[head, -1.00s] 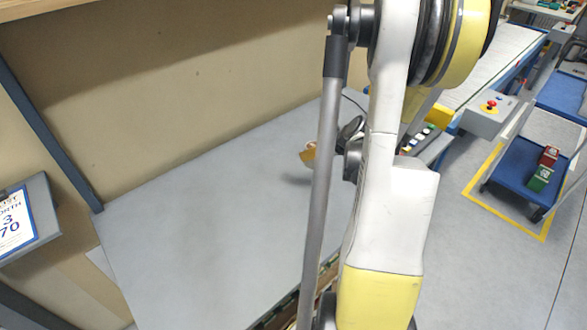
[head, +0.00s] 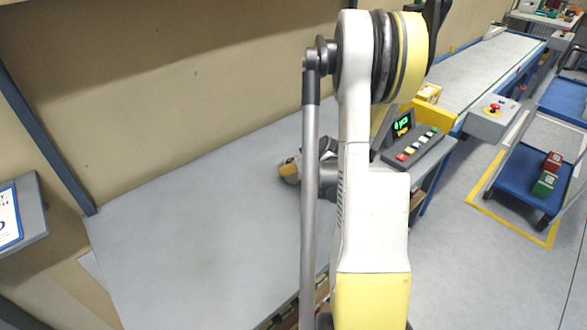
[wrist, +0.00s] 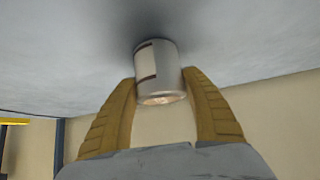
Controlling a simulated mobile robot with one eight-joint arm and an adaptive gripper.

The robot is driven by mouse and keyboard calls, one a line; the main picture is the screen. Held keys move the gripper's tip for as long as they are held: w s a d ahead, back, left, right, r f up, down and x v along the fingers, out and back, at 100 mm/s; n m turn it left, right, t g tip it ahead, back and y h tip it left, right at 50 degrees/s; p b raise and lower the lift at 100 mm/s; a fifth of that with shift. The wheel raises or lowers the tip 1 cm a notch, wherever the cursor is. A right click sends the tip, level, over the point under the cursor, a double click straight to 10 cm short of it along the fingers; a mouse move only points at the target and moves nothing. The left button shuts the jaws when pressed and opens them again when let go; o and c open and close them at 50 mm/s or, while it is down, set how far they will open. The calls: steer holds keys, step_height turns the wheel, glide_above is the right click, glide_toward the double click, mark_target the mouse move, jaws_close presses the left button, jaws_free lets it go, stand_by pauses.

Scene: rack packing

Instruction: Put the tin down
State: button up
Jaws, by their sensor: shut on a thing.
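The tin (wrist: 157,68) is a small pale grey-white cylinder with a white label panel. In the wrist view it sits between the two yellow-brown fingers of my gripper (wrist: 160,82), which is shut on it. One end of the tin faces the grey worktop (wrist: 60,60), with a dark shadow close by. I cannot tell whether it touches the surface. In the head view my gripper (head: 289,170) is low over the worktop (head: 200,220), left of my arm, and the tin is hard to make out there.
The worktop left of my gripper is clear, with a beige wall (head: 190,90) behind it. A button panel (head: 415,148) and small screen stand to the right, by a conveyor (head: 470,70). A blue cart (head: 525,170) carries red and green boxes.

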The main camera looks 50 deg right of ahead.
steer(key=shift+f, duration=0.2)
steer(key=o, duration=1.3)
steer(key=shift+r, duration=0.1)
steer(key=shift+r, duration=0.25)
steer(key=p+v, duration=0.4)
steer(key=v, duration=0.7)
steer(key=shift+s+a+r, duration=0.1)
steer(key=shift+s+r, duration=0.15)
steer(key=shift+s, duration=0.1)
